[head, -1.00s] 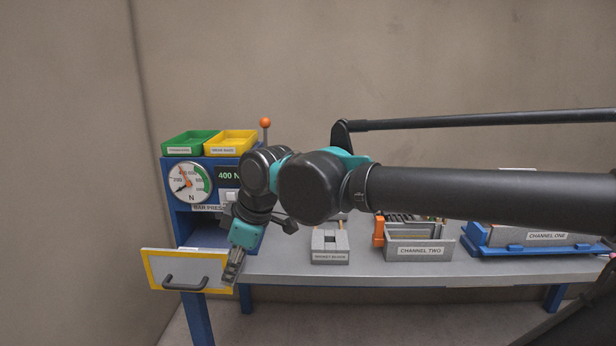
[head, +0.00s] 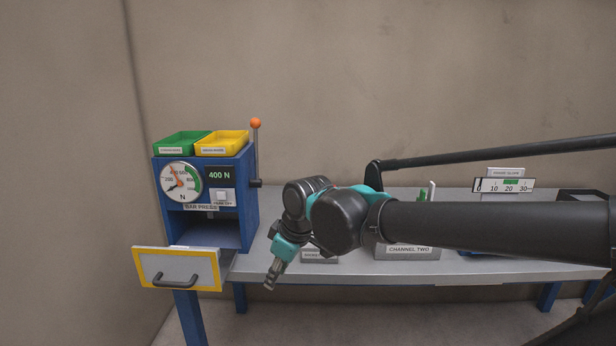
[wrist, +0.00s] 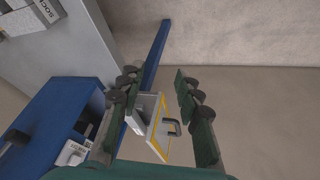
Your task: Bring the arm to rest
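My gripper (head: 271,276) hangs tilted downward at the front edge of the workbench in the head view, right of the open drawer. In the wrist view my gripper (wrist: 157,106) has its two fingers spread apart with nothing between them held; the drawer shows in the gap, farther off. My arm reaches in from the right across the bench and hides part of it.
The blue bar press (head: 207,235) stands at the left with its yellow-edged drawer (head: 178,262) pulled out. Green (head: 181,143) and yellow (head: 222,141) bins sit on top. The grey bench (head: 420,268) carries the channel two box (head: 408,250). A scale (head: 503,185) stands behind my arm.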

